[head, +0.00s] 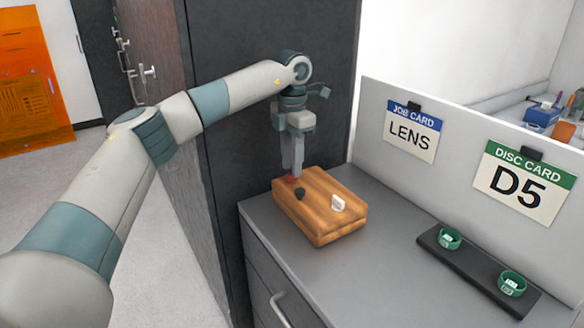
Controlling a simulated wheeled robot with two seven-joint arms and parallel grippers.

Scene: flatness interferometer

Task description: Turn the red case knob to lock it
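A wooden case (320,224) lies on the grey counter. The red case knob (291,179) is at its far left corner and shows only as a small red patch under my gripper. My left gripper (293,174) points straight down with its fingertips at the red knob. The fingers look close together, but the small, partly hidden view does not show whether they grip the knob. The knob's turn angle is hidden too. My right gripper is not in view.
A black knob (300,194) and a white knob (338,203) are also on the case, near the fingers. A dark tray (470,269) with two green rings is to the right. A partition (372,130) carries cards reading LENS and D5. A dark cabinet side (240,130) stands behind my arm.

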